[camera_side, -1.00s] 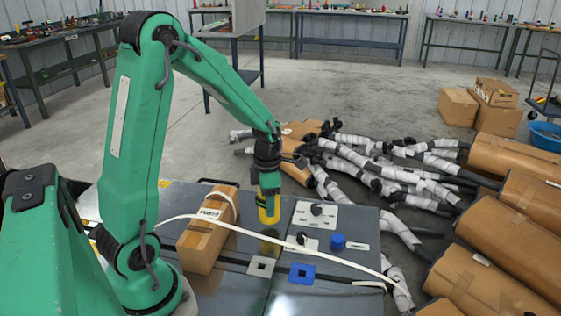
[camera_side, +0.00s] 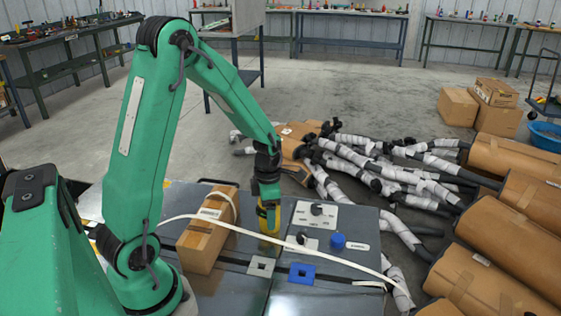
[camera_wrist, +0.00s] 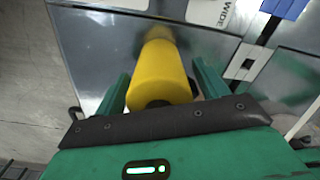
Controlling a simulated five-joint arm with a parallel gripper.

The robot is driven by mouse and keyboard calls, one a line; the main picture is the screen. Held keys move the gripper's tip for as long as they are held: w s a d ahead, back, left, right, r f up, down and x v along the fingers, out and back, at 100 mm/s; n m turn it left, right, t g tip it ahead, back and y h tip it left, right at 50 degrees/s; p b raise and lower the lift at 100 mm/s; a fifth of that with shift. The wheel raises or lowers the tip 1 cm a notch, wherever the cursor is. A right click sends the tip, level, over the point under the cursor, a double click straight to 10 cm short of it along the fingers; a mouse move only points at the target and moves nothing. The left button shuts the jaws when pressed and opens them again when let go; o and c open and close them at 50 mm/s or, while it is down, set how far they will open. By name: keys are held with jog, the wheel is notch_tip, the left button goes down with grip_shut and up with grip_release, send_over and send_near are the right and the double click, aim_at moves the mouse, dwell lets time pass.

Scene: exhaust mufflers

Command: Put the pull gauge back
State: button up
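A yellow cylinder (camera_side: 268,218), which I take to be the pull gauge, stands upright below my gripper (camera_side: 267,203) over the grey metal bench top (camera_side: 235,285).
A cardboard box (camera_side: 205,235) stands left of the cylinder. A white strap (camera_side: 340,262) crosses the bench. White plates with a black knob (camera_side: 317,209), a blue knob (camera_side: 337,241), a blue square holder (camera_side: 302,273) and a grey square holder (camera_side: 261,266) are nearby. Wrapped pipes (camera_side: 375,165) lie behind.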

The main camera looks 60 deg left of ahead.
jog(key=shift+r, duration=0.2)
notch_tip(320, 180, up, 12)
dwell(0.8)
jog(key=shift+d, duration=0.1)
dwell(0.5)
jog(key=shift+s+d+r+m, duration=0.2)
jog(key=shift+d+r+m, duration=0.2)
jog(key=shift+m, duration=0.4)
jog(key=s+d+r+m+t, duration=0.2)
jog(key=s+d+r+m, duration=0.2)
jog(key=m, duration=1.1)
jog(key=s+d+r+m+t, duration=0.3)
jog(key=s+d+m, duration=0.3)
jog(key=m, duration=0.8)
jog(key=shift+s+d+r+m+t, duration=0.2)
jog(key=shift+s+r+m+t, duration=0.15)
jog(key=shift+s+r, duration=0.4)
